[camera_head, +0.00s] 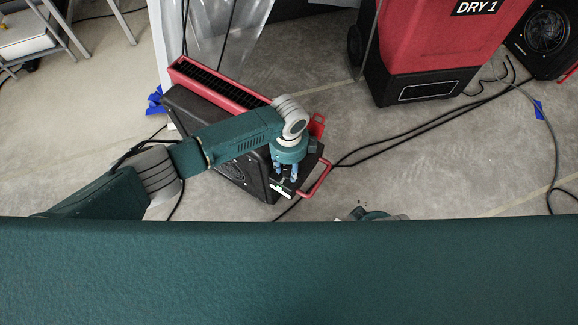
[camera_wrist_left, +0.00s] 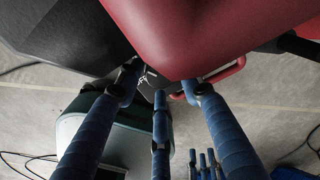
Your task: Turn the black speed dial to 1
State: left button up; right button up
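A black and red machine (camera_head: 215,120) stands on the floor, and its dark end panel (camera_head: 283,187) with a pale label is beneath my left gripper (camera_head: 286,172). In the left wrist view, the three blue fingers of my left gripper (camera_wrist_left: 164,88) are spread apart and nothing shows between them. They point at a dark panel with white marks (camera_wrist_left: 147,76), partly covered by the red housing (camera_wrist_left: 200,30). I cannot make out the black speed dial or its setting. My right gripper (camera_wrist_left: 203,163) shows small at the bottom of the left wrist view, away from the machine.
A large red and black unit marked DRY 1 (camera_head: 435,45) stands at the upper right, beside another black fan (camera_head: 546,32). Black cables (camera_head: 410,130) cross the floor. Clear plastic sheeting (camera_head: 225,40) hangs behind the machine. A metal frame (camera_head: 60,35) is at upper left.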

aim_at(289, 170)
pick_arm(q)
notch_tip(289, 170, up, 12)
dwell(0.4)
jog(key=shift+f, duration=0.1)
dwell(0.3)
